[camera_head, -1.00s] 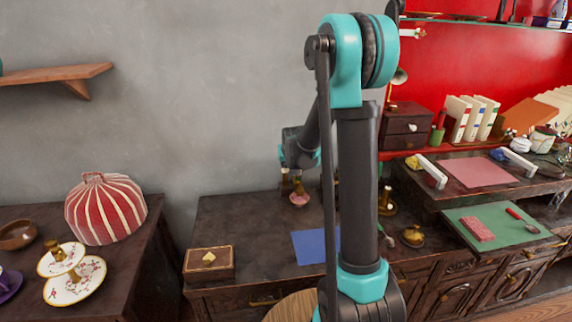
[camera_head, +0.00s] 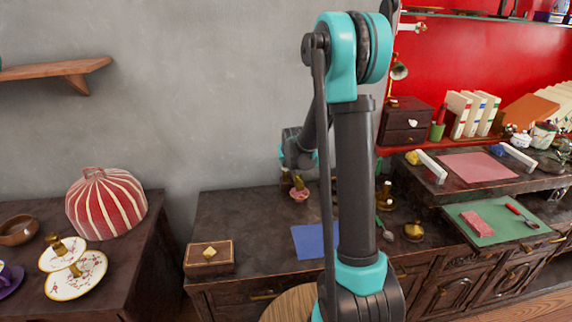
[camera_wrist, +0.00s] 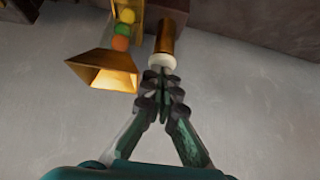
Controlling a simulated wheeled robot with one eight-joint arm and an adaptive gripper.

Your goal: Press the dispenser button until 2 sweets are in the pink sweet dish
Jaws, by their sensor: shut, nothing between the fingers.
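In the head view the pink sweet dish (camera_head: 299,195) sits on the dark cabinet below a small brass part. Its contents are too small to make out. My arm hides part of this area.
A blue mat (camera_head: 312,241) and a wooden box (camera_head: 209,258) lie on the same cabinet. Brass pieces (camera_head: 414,231) stand right of my arm. A striped tea cosy (camera_head: 105,205) and a tiered plate stand (camera_head: 78,276) are at the left.

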